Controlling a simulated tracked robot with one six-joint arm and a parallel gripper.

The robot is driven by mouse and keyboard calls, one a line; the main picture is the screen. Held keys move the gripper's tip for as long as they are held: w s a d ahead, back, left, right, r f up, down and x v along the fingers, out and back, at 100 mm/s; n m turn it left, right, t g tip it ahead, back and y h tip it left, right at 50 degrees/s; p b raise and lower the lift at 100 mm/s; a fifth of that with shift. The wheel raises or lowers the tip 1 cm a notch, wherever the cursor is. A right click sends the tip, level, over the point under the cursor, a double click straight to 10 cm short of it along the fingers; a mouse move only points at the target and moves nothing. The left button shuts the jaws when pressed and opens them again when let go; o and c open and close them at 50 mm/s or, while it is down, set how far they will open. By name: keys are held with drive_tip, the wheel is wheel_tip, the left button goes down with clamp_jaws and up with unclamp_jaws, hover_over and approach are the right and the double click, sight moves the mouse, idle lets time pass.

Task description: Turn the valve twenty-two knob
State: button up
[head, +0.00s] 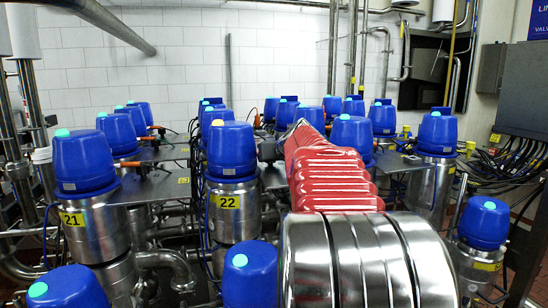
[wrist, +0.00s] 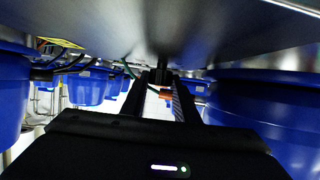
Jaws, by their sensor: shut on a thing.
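The knob's turn angle cannot be told. In the head view my red-sleeved arm reaches in just right of valve 22 and hides most of the gripper and the knob.
Valve 21 (head: 84,160) stands to the left, with an orange-handled knob (head: 130,164) beside it. Blue caps stand close in front (head: 249,280) and behind. In the wrist view a metal plate (wrist: 120,20) runs along the top and a large blue cap (wrist: 265,105) is close right.

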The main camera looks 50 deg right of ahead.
drive_tip(key=shift+d, duration=0.1)
drive_tip(key=o, duration=0.8)
drive_tip(key=shift+o, duration=1.3)
drive_tip(key=shift+s, duration=0.1)
drive_tip(key=v, duration=1.3)
drive_tip(key=shift+s+a, duration=0.25)
drive_tip(key=shift+a, duration=0.05)
